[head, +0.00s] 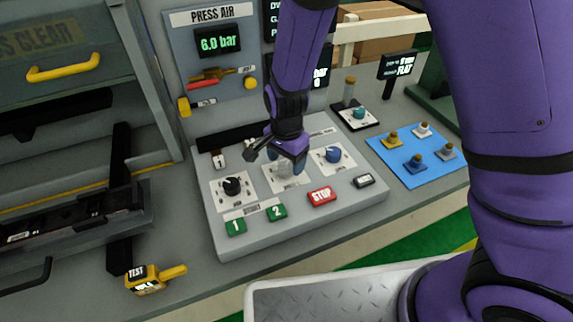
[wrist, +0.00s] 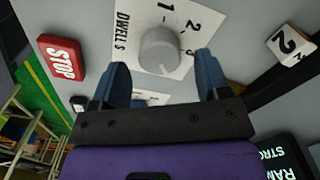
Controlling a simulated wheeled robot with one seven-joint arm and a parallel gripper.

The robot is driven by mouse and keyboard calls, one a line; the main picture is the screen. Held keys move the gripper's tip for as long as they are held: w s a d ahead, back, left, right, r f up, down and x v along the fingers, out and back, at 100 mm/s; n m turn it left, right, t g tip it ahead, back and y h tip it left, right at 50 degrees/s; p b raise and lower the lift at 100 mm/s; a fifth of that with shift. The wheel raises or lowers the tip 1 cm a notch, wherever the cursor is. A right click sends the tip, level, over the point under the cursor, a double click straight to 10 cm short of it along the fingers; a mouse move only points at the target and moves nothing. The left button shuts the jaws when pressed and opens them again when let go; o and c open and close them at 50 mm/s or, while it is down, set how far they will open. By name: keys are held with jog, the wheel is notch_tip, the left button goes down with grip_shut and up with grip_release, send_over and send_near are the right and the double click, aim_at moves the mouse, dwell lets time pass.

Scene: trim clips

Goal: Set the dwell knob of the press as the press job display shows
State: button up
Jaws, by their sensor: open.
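The dwell knob (wrist: 158,48) is a grey round knob on a white plate marked "DWELL S", with 1, 2 and 3 partly readable. My gripper (wrist: 163,75) is open, its two blue fingers spread to either side below the knob in the wrist view, with no visible contact. In the head view my gripper (head: 287,158) hangs over the middle of the press panel and partly covers the grey knob (head: 284,171). The knob's pointer is not clear. The press job display (head: 270,22) is mostly hidden behind my arm; only first letters such as "DW" show.
A black knob (head: 232,187) and a blue knob (head: 333,155) flank the dwell knob. Green buttons (head: 236,227) and a red STOP button (head: 321,196) lie in front. A blue mat (head: 432,170) with several clips is at right. A yellow tester (head: 142,279) lies at front left.

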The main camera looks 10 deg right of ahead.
jog(key=shift+f, duration=1.15)
jog(key=shift+c, duration=0.4)
jog(key=c, duration=0.8)
jog(key=shift+c, duration=0.2)
